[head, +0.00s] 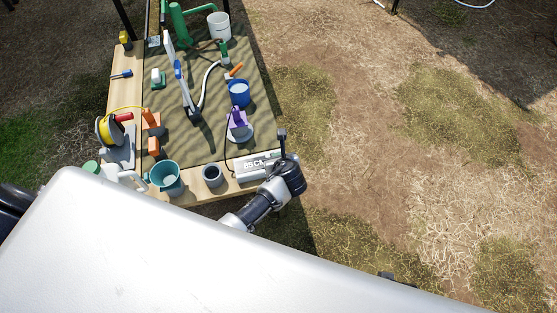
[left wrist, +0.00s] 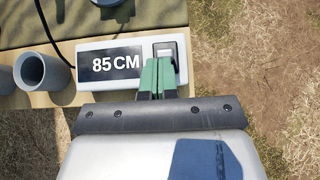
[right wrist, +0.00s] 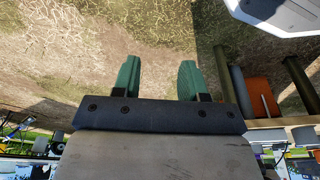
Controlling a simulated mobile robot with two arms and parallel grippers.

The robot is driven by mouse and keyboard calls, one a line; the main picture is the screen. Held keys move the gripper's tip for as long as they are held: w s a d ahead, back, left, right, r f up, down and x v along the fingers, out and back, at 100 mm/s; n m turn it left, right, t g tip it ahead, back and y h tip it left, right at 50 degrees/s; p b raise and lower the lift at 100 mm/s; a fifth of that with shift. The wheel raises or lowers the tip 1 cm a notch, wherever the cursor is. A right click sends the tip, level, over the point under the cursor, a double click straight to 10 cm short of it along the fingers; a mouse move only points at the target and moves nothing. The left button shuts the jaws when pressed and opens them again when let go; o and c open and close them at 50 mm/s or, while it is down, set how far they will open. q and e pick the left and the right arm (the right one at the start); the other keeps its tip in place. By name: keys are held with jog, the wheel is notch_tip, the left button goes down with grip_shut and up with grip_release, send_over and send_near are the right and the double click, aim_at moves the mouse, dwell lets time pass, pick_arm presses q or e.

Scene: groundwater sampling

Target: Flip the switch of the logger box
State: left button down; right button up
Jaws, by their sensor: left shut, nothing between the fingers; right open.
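The logger box (left wrist: 96,72) is a white case with a dark display reading "85 CM"; in the head view it lies at the table's near right corner (head: 243,172). Its switch (left wrist: 167,47) sits at the box's right end, a pale piece in a black surround. My left gripper (left wrist: 158,68) is shut and empty, with its green fingertips over the near edge of the switch. I cannot tell whether they touch it. In the head view my left arm covers part of the box's right end. My right gripper (right wrist: 158,78) is open and empty, over bare ground.
A grey cup (head: 212,175) stands just left of the box, also seen in the left wrist view (left wrist: 42,72). A teal bucket (head: 166,178), a purple device (head: 237,119) and a blue bucket (head: 239,92) stand on the table. Right of the table is open ground.

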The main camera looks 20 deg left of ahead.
pick_arm(q)
jog(key=p, duration=0.1)
jog(key=g+p, duration=0.1)
jog(key=p, duration=0.1)
jog(key=shift+w+a+r+h+p, duration=0.2)
jog(key=shift+r+h+p, duration=0.1)
jog(key=shift+r, duration=0.05)
jog(key=p, duration=0.1)
jog(key=g+p, duration=0.1)
jog(key=p, duration=0.1)
jog(key=shift+w+a+r+h, duration=0.15)
jog(key=shift+w+h, duration=0.15)
jog(key=shift+h, duration=0.1)
jog(key=shift+w+g+p, duration=0.1)
jog(key=shift+g+p, duration=0.2)
jog(key=shift+p, duration=0.05)
jog(key=shift+f, duration=0.2)
pick_arm(e)
jog(key=s+d+f, duration=0.1)
jog(key=s+f, duration=0.5)
jog(key=s, duration=0.2)
jog(key=s+d+f+g, duration=0.1)
jog(key=s+f, duration=0.5)
jog(key=s, duration=0.3)
jog(key=shift+d+f+g, duration=0.2)
jog(key=shift+d+g, duration=0.1)
pick_arm(q)
jog(key=shift+r, duration=0.15)
